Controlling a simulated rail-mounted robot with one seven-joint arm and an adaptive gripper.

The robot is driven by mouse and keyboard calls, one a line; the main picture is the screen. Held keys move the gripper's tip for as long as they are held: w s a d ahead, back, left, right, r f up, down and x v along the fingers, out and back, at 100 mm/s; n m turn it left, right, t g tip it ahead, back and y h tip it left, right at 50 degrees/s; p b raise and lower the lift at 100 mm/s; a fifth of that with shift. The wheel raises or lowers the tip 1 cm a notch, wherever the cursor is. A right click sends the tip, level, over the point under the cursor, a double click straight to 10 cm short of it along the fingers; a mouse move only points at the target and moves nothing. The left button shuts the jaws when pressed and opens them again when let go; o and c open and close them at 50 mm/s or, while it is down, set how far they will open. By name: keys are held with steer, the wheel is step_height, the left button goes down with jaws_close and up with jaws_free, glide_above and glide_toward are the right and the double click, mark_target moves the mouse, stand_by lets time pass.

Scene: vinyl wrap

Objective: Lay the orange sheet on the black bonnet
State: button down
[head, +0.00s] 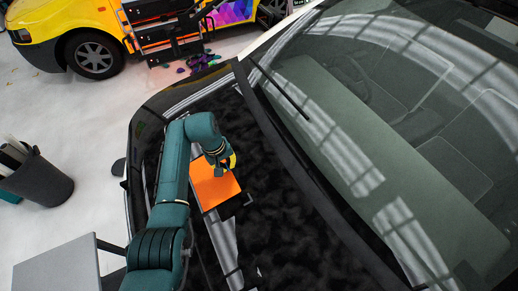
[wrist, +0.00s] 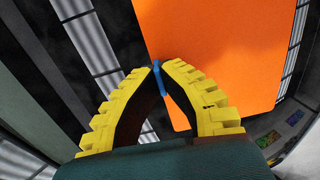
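The orange sheet (head: 212,188) is a flat rectangle over the glossy black bonnet (head: 275,205) in the head view. It fills the upper middle of the wrist view (wrist: 225,55). My gripper (head: 228,165) is at the sheet's upper right part in the head view. In the wrist view its two yellow fingers (wrist: 161,66) close together on a narrow blue strip (wrist: 158,76) at the sheet's edge. The strip appears joined to the sheet. A dark shape shows by the sheet's lower right corner. I cannot tell whether the sheet touches the bonnet.
The windscreen (head: 370,110) rises right of the bonnet. A yellow vehicle (head: 65,25) and a black rack (head: 165,30) stand at the upper left. A dark bin (head: 38,185) and a grey tabletop (head: 55,268) are at left. Pale floor between them is mostly clear.

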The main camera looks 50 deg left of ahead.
steer(key=shift+w+f, duration=0.1)
steer(key=shift+w, duration=0.2)
steer(key=shift+s+f, duration=0.25)
steer(key=shift+s, duration=0.05)
steer(key=shift+f+b, duration=0.35)
steer(key=shift+b, duration=0.3)
steer(key=f+b, duration=0.3)
steer(key=w+f+b, duration=0.1)
steer(key=f+b, duration=0.2)
steer(key=b, duration=0.1)
steer(key=shift+w+d+f, duration=0.15)
steer(key=shift+d+f, duration=0.05)
steer(key=shift+f, duration=0.05)
steer(key=shift+w+f+b, duration=0.1)
steer(key=shift+f+b, duration=0.5)
steer(key=shift+f, duration=0.05)
steer(key=c, duration=1.2)
jaws_free()
steer(key=shift+o, duration=0.2)
